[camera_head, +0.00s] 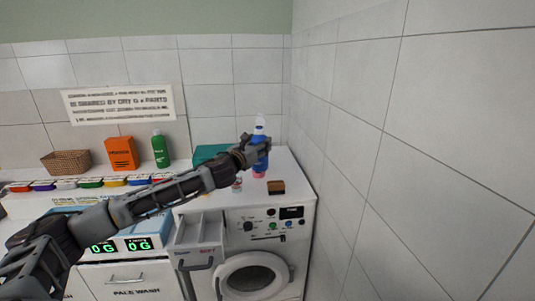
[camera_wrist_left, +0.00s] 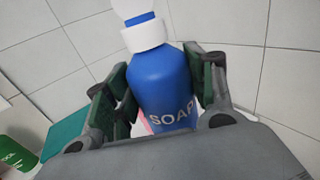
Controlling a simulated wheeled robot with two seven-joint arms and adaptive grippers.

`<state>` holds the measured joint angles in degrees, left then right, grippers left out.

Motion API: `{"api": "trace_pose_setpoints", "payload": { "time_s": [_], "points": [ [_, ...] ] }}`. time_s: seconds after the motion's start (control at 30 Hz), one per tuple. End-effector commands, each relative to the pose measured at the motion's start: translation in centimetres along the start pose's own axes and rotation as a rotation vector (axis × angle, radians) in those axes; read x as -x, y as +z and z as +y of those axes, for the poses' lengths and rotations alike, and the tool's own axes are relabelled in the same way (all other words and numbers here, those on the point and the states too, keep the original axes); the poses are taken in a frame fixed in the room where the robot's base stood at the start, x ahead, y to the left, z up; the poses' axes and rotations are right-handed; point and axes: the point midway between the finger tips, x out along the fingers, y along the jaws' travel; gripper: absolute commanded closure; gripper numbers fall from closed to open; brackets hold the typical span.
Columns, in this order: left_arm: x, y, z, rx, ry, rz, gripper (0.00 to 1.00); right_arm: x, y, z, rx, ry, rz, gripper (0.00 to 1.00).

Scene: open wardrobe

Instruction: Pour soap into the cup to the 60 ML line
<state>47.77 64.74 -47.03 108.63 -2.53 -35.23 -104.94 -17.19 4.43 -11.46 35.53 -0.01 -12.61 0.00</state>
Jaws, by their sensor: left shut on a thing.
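The blue soap bottle (camera_head: 261,163) has a white collar and cap and stands about upright over the washing machine's top. My left gripper (camera_head: 256,146) is shut on it. In the left wrist view, the bottle (camera_wrist_left: 160,85), lettered SOAP, sits between the two fingers of the left gripper (camera_wrist_left: 160,95). I cannot tell whether its base touches the surface. A small clear vessel (camera_head: 237,185), perhaps the cup, stands on the machine left of the bottle; its marks and contents are too small to read. My right gripper is not in view.
The white washing machine (camera_head: 300,209) is beside the tiled right wall. A brown and dark block (camera_head: 276,187) lies near its front edge. Something pink (camera_head: 259,175) shows under the bottle. A teal box (camera_head: 208,153), green bottle (camera_head: 160,150), orange box (camera_head: 121,153) and basket (camera_head: 66,161) stand left.

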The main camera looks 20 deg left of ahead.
Motion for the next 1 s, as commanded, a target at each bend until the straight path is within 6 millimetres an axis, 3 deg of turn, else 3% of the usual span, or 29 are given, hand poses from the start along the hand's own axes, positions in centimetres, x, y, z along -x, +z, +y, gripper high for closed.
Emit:
{"api": "trace_pose_setpoints", "payload": {
  "time_s": [0.2, 0.4, 0.7, 1.0],
  "points": [
    [-0.9, 0.6, 4.3, -0.002, 0.023, -0.002, 0.78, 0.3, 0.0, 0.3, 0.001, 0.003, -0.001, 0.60],
    [-1.4, -0.9, 7.5, -0.003, 0.024, 0.001, 0.78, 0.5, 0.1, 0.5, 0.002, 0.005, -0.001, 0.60],
    [-1.6, -3.2, 8.8, 0.000, 0.000, 0.000, 0.78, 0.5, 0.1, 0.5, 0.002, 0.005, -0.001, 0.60],
    [-1.6, -3.5, 8.9, 0.000, -0.004, -0.002, 0.78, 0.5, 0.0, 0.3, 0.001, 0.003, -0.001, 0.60]
  ]
}}
